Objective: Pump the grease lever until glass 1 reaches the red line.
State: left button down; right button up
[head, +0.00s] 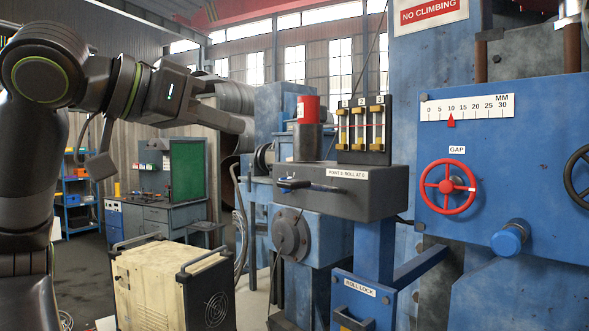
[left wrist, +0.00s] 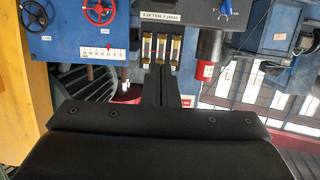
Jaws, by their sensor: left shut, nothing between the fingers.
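Three sight glasses on a black panel (head: 363,130) carry numbers above them and a thin red line across. Glass 1 (head: 355,128) seems the leftmost; its level is too small to read. A red-topped cylinder (head: 308,110) stands left of the panel on a dark box (head: 350,192). A lever with a blue grip (head: 294,184) lies at the box's front left. My left gripper (head: 232,88) is shut and empty, raised left of the cylinder, apart from the lever. In the left wrist view its fingers (left wrist: 158,82) are together, below the upside-down glasses. My right gripper is out of view.
A red handwheel (head: 447,187) and a gap scale (head: 467,107) are on the blue machine at right. A roll lock handle (head: 353,319) is low in front. A beige cabinet (head: 150,285) stands below my left arm. The space in front of the box looks free.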

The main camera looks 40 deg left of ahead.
aim_at(315, 189)
pick_arm(q)
jog(key=shift+w, duration=0.1)
jog(key=w+f+b, duration=0.1)
jog(key=w+f, duration=0.5)
jog(key=w, duration=0.3)
jog(key=shift+w+d+f+b, duration=0.25)
jog(key=shift+d+b, duration=0.1)
jog(key=shift+b, duration=0.05)
